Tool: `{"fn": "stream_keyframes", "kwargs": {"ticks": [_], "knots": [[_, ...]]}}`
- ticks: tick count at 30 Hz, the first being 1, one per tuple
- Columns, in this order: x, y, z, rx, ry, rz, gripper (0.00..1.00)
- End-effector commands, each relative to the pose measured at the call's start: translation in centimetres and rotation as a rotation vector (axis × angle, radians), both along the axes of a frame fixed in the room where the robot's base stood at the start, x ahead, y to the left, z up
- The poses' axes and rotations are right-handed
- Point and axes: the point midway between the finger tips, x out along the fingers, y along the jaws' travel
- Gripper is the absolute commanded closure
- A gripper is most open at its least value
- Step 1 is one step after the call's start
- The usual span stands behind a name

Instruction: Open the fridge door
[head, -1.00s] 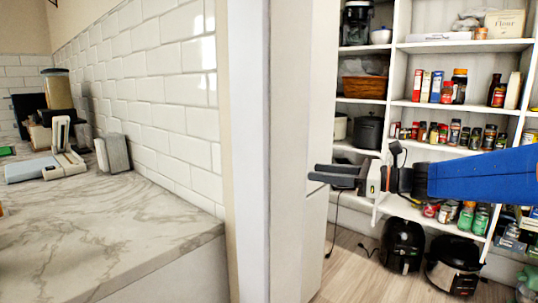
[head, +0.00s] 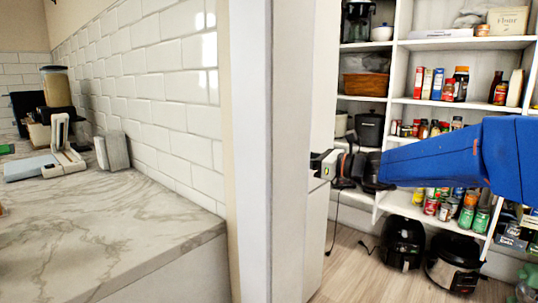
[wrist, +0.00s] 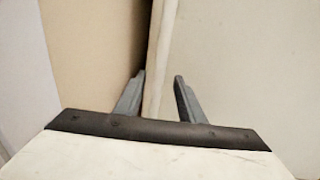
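A tall off-white panel, which looks like the fridge, stands just behind the wall edge in the head view (head: 318,80), with a lower panel below a seam. In the wrist view a pale upright strip, a door edge or handle, (wrist: 160,60) runs between my fingers, with a flat off-white face (wrist: 250,60) to its right and a dark gap to its left. My gripper (wrist: 159,78) is open, one finger on each side of the strip, with a visible gap on the right.
A white wall end (head: 255,150) stands to the left of the panel. Pantry shelves (head: 465,43) with jars and boxes fill the right, behind my arm. A black air fryer (head: 403,243) and a cooker (head: 455,267) sit on the floor. A marble counter (head: 110,230) is at left.

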Motion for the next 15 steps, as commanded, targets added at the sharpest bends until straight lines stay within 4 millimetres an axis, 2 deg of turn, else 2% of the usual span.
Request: {"fn": "stream_keyframes", "kwargs": {"ticks": [6, 15], "knots": [[1.6, 3.4, 0.0, 0.0, 0.001, 0.003, 0.64], [2.9, 5.8, 0.0, 0.0, 0.0, 0.0, 0.64]]}}
